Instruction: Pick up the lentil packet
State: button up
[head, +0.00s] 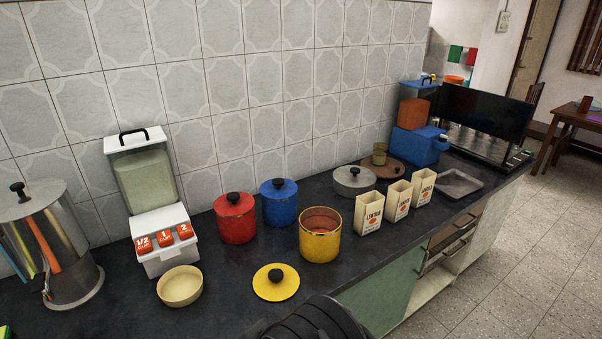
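Three cream-coloured packets stand upright in a row on the dark counter, right of the yellow pot. They are the near packet (369,213), the middle packet (398,201) and the far packet (423,188). Each has dark lettering and a small orange-red mark on its front. The lettering is too small to read surely, and I cannot tell the packets apart by it. Their tops look open. A dark ribbed part, probably of my arm, shows at the bottom edge, apart from the packets. My gripper's fingers are not in view.
A yellow pot (320,242) stands left of the near packet, its lid (276,283) flat in front. A steel lidded pot (353,181) is behind the packets. A grey tray (459,184) lies to their right. The counter's front edge runs close in front of the packets.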

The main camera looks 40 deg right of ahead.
aim_at(400, 194)
jog(key=z, duration=2.15)
